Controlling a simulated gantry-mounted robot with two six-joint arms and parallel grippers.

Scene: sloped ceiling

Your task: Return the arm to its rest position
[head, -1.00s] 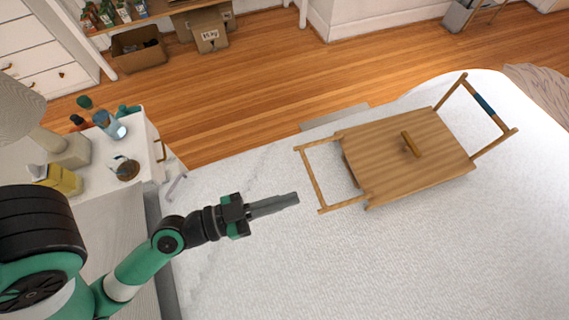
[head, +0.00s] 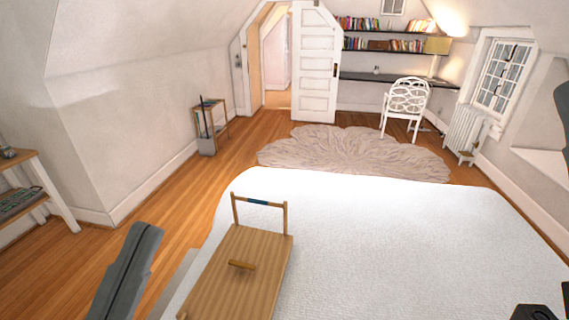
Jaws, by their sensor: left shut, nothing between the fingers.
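My left gripper (head: 143,238) shows at the lower left in the head view. Its grey fingers are together with nothing between them, and they point up and away. It is to the left of a wooden tray-like board (head: 222,286) on the bed, apart from it in the picture. The rest of my left arm is out of frame. Dark parts at the right edge and lower right corner seem to be mine, but no right gripper fingers can be made out.
The board has a small knob (head: 242,265) and an upright end handle (head: 258,202). The white bed (head: 400,250) fills the front right and is otherwise clear. Beyond lie a round rug (head: 350,152), a white chair (head: 407,98) and an open door (head: 314,70).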

